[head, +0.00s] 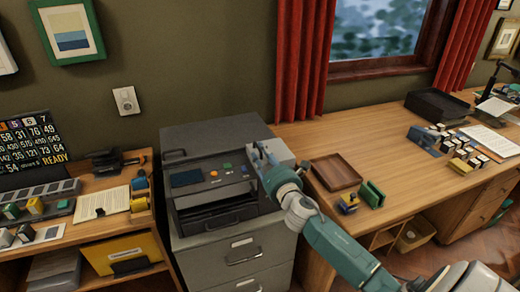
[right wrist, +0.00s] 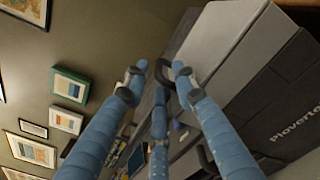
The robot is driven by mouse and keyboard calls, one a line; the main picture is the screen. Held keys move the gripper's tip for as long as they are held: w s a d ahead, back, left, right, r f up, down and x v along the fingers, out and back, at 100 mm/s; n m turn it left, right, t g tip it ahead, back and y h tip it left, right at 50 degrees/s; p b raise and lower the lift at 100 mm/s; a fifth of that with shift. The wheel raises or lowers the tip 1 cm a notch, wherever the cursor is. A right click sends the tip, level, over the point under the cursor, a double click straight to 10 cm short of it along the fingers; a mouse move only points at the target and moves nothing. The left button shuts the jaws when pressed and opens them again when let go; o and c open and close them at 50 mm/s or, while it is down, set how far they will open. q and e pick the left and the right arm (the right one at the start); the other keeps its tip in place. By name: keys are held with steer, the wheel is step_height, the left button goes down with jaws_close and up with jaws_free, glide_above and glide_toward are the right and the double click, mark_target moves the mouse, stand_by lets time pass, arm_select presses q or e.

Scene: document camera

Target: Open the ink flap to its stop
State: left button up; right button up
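The grey-black machine (head: 215,185) stands on a metal filing cabinet, with a dark screen, coloured buttons and a dark front opening. A grey lid section (head: 215,132) with a dark handle (head: 174,154) is at its back. I cannot tell for sure which panel is the ink flap. My right gripper (head: 262,158) is at the machine's right side, beside a light grey block. In the right wrist view its blue fingers (right wrist: 158,75) are spread, with a dark looped handle (right wrist: 166,68) by the tips; contact is unclear. My left gripper is out of view.
A wooden desk to the right holds a brown tray (head: 336,171), a green holder (head: 372,194) and stamps. A left desk holds papers and a yellow folder (head: 122,254). Grey panels (right wrist: 285,100) with lettering lie close right of the fingers in the wrist view.

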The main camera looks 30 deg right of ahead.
steer(key=shift+x, duration=1.15)
jaws_close()
steer(key=shift+r, duration=0.1)
